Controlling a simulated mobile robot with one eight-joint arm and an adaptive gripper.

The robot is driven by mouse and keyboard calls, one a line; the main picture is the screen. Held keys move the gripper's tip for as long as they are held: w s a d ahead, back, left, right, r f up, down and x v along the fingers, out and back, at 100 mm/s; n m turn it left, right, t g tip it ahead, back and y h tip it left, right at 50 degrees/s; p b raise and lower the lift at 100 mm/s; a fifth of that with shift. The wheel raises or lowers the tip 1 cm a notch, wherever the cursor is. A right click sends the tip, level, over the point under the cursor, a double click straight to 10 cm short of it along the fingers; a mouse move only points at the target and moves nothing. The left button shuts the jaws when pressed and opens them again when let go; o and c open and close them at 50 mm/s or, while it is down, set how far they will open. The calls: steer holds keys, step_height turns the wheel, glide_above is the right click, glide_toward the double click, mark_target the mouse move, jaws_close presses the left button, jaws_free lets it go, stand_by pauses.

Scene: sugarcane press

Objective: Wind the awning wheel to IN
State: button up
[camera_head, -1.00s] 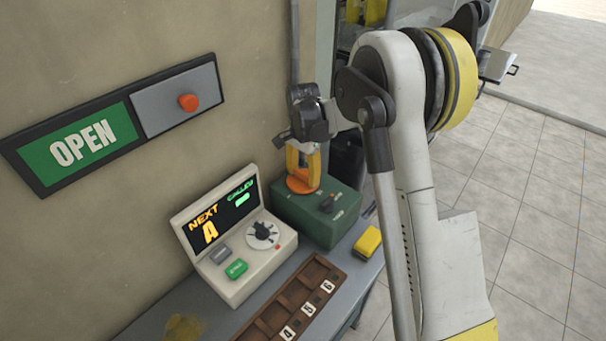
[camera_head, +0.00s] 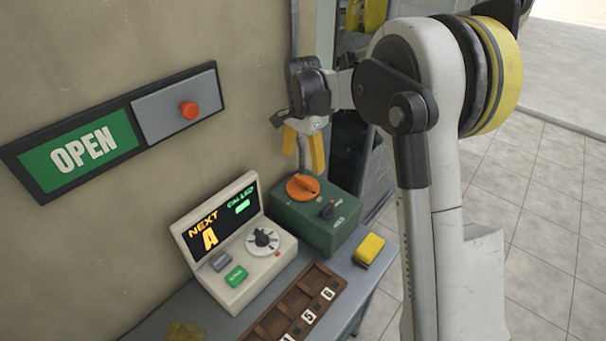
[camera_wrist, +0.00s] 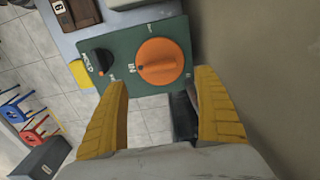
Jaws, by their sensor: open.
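The awning wheel appears to be the round orange knob (camera_head: 303,188) on top of a green box (camera_head: 312,235).
A beige console (camera_head: 248,262) with a NEXT/CALLED display stands left of the green box. A yellow block (camera_head: 368,248) and a brown tray (camera_head: 275,325) with number tiles are on the counter. An OPEN sign (camera_head: 85,150) hangs on the wall.

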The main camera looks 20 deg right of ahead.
mark_target(303, 180)
steer(key=shift+r, duration=1.95)
steer(key=s+r+n+t, duration=0.3)
steer(key=s+r+n, duration=0.35)
steer(key=s, duration=0.75)
steer(key=s+f+n+t, duration=0.2)
steer(key=s+n+t, duration=0.2)
steer(key=s, duration=1.1)
steer(key=shift+n, duration=0.45)
steer(key=shift+a, duration=0.1)
